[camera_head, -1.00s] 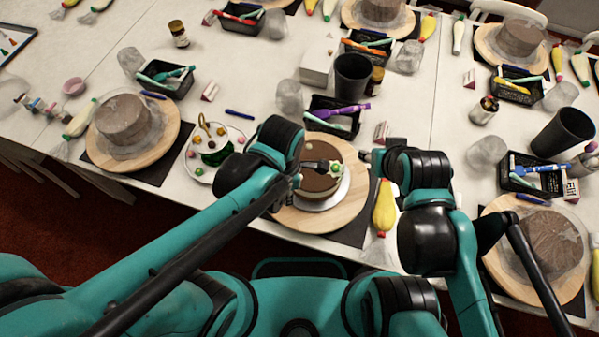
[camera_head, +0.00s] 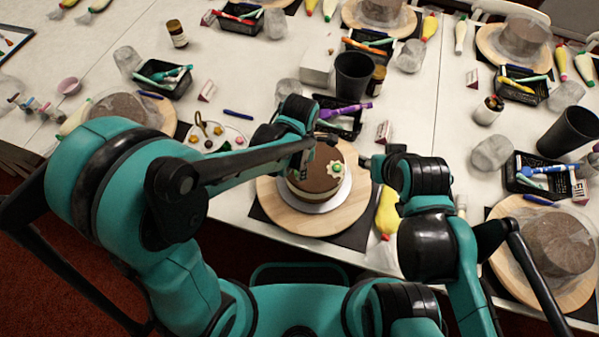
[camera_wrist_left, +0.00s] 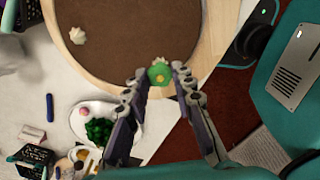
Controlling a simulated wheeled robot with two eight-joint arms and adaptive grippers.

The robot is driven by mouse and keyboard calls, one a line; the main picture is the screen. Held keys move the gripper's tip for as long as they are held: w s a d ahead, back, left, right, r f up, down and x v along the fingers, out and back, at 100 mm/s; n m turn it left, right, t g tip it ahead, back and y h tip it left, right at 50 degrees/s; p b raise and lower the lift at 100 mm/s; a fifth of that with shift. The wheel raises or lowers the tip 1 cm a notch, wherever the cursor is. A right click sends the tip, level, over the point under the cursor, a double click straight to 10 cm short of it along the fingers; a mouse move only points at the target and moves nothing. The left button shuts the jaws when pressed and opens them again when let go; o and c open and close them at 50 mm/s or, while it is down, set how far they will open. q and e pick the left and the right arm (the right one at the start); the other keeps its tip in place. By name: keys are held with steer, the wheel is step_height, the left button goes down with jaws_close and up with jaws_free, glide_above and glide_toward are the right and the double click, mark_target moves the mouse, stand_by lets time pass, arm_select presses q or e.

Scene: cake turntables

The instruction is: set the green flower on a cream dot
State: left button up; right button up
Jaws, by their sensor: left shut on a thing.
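The green flower (camera_wrist_left: 159,76) has a yellow-green middle and sits between the fingertips of my left gripper (camera_wrist_left: 160,70), which is shut on it. A cream dot (camera_wrist_left: 158,61) shows just behind it in the left wrist view; I cannot tell whether they touch.
The cake stands on a round wooden turntable (camera_head: 350,213). A white plate (camera_head: 232,132) with decorations is to its left, partly behind my arm. A yellow piping bag (camera_head: 387,212) lies to the right. A black tray (camera_head: 345,128) and a dark cup (camera_head: 353,75) stand behind.

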arm_select(q)
step_height(320, 180, down, 2)
steer(key=shift+f, duration=0.15)
steer(key=shift+f+b, duration=0.2)
steer(key=shift+b, duration=0.25)
steer(key=o, duration=0.7)
steer(key=shift+o, duration=0.2)
steer(key=shift+r, duration=0.1)
